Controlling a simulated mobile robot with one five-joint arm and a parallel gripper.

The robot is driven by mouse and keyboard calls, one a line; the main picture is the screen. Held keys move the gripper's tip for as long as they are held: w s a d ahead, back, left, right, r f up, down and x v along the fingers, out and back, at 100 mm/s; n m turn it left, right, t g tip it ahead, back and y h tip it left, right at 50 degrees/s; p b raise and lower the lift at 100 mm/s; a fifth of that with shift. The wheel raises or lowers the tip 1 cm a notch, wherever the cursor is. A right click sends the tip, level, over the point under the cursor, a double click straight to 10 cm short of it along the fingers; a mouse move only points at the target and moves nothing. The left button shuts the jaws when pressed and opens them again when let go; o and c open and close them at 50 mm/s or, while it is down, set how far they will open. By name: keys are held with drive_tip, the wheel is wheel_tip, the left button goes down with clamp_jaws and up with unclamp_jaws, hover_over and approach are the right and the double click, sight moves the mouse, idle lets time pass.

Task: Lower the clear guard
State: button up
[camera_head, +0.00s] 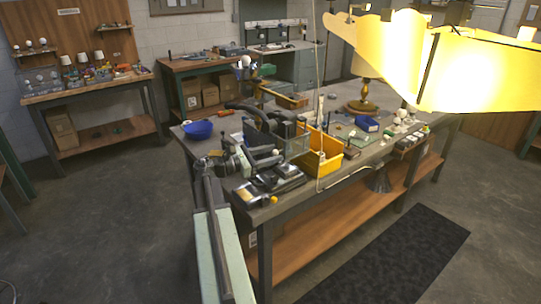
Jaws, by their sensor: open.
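A dark bench machine (262,122) with a curved black handle stands on the near left part of the workbench. A see-through greyish panel (296,146), which looks like the clear guard, is at its right side beside the yellow bin. It is small here, and I cannot tell its exact tilt. My arm reaches up from the bottom of the picture, and my gripper (243,160) is open at the machine's near left side. Its fingertips are hard to make out against the dark parts, and I see no contact with the guard.
A yellow bin (331,162) stands right of the machine, and a blue bowl (198,130) sits left of it. A black and yellow tool (270,186) lies at the near edge. A bright yellow lampshade (478,72) fills the upper right. Open floor lies left.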

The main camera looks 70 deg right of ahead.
clamp_jaws()
idle(1.4)
